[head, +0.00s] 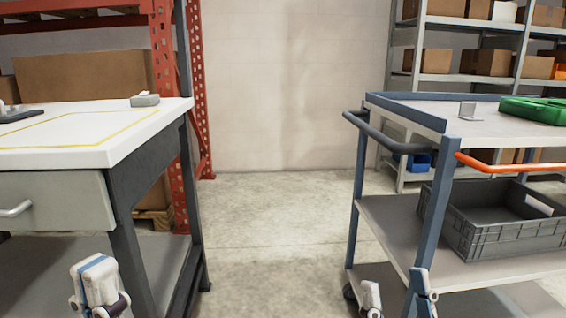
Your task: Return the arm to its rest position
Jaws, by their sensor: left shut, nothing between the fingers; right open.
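My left gripper (96,275) is low at the left of the head view, in front of the white-topped workbench (140,145). Its white fingers are together, with nothing seen between them. My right gripper (395,285) is at the bottom edge, right of centre, in front of the blue-framed cart (438,210). Its two fingers are apart, with nothing seen between them. Most of both arms is outside the view.
A grey crate (485,240) stands on the cart's middle shelf. A green case (535,108) and a small grey bracket (467,110) are on its top. A small grey object (145,99) lies on the workbench. The floor (280,240) between them is clear.

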